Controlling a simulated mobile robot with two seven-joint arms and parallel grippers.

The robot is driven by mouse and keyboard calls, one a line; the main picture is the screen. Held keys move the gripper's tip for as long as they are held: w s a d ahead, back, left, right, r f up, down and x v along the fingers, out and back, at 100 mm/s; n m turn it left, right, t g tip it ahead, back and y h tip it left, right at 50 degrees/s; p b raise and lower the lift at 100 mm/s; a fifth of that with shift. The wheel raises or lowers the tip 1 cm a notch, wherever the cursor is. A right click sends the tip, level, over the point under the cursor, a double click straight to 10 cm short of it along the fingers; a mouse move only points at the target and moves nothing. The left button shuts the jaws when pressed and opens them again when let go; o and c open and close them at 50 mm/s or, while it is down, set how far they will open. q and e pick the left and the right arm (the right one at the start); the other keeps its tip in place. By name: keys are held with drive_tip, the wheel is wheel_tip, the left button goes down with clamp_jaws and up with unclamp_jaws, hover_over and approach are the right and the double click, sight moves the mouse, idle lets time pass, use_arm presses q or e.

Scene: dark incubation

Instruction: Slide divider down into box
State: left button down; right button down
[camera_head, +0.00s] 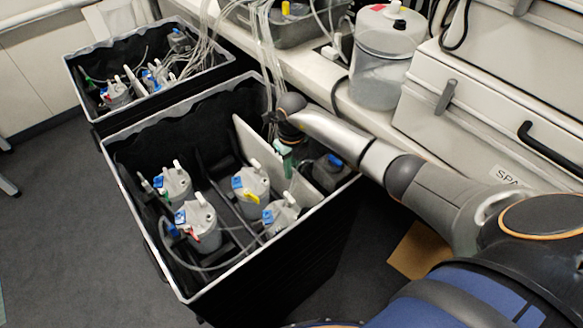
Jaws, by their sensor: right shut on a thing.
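The divider (252,143) is a pale, flat panel standing on a slant inside the near black box (152,240). Its upper left corner is near the box's back rim, and its lower part goes down among the bottles. My right arm reaches in from the right over the box's right rim. My right gripper (282,148) is at the panel's upper edge, shut on the divider; its fingertips are partly hidden. Grey bottles (198,222) with blue and white fittings stand in the box, one (251,184) close in front of the divider. My left gripper is out of view.
A second black box (98,118) with bottles and tubing stands behind. Clear tubes (268,60) run from the bench down to the boxes. A large translucent jug (383,62) stands on the bench close behind my right arm. White cases (480,110) are at the right.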

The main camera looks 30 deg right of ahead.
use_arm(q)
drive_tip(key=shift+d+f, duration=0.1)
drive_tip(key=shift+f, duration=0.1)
use_arm(e)
drive_tip(key=shift+f, duration=0.3)
use_arm(q)
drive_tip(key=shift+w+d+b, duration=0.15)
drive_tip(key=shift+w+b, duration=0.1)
drive_tip(key=shift+b, duration=0.4)
use_arm(e)
drive_tip(key=shift+s+f, duration=0.1)
drive_tip(key=shift+f, duration=0.4)
drive_tip(key=shift+f, duration=0.3)
drive_tip(key=c, duration=1.1)
unclamp_jaws()
drive_tip(key=shift+f, duration=0.1)
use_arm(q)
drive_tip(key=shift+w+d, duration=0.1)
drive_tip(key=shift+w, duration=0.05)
use_arm(e)
drive_tip(key=o, duration=0.3)
drive_tip(key=shift+o, duration=0.2)
